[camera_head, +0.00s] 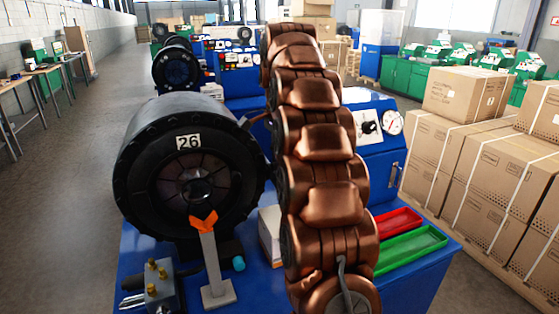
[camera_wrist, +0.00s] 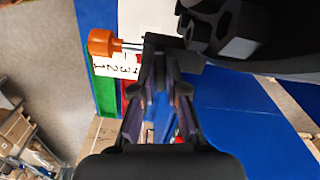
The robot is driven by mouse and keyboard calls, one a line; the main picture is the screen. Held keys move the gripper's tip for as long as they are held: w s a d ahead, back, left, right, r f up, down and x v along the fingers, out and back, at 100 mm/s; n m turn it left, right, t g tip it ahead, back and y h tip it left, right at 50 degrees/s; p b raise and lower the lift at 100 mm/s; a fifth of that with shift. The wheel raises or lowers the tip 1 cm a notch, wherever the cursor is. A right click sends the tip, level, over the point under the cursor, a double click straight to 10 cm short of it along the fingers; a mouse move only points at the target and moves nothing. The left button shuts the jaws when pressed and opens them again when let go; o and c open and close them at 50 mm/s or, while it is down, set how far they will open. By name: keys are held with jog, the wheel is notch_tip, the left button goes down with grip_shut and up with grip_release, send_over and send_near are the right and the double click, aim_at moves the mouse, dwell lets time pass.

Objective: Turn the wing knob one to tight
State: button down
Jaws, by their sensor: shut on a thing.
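In the wrist view my gripper (camera_wrist: 160,62) is shut, its two fingers converging on a dark piece (camera_wrist: 184,57) beside the large black crimper body (camera_wrist: 270,35). This piece appears to be the wing knob; the fingers hide part of it, so its angle is unclear. The crimper (camera_head: 190,178), a thick black ring marked 26, stands on the blue bench in the head view. My copper arm hides my gripper and the knob there.
In the wrist view an orange knob (camera_wrist: 102,42) on a thin rod lies beside a white numbered scale (camera_wrist: 118,66). In the head view, red (camera_head: 397,222) and green (camera_head: 412,248) trays lie right of my arm. An orange-tipped stand (camera_head: 211,262) stands before the crimper. Cartons (camera_head: 500,185) line the right.

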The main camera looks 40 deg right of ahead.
jog(key=shift+m, duration=1.1)
jog(key=c, duration=1.2)
grip_release()
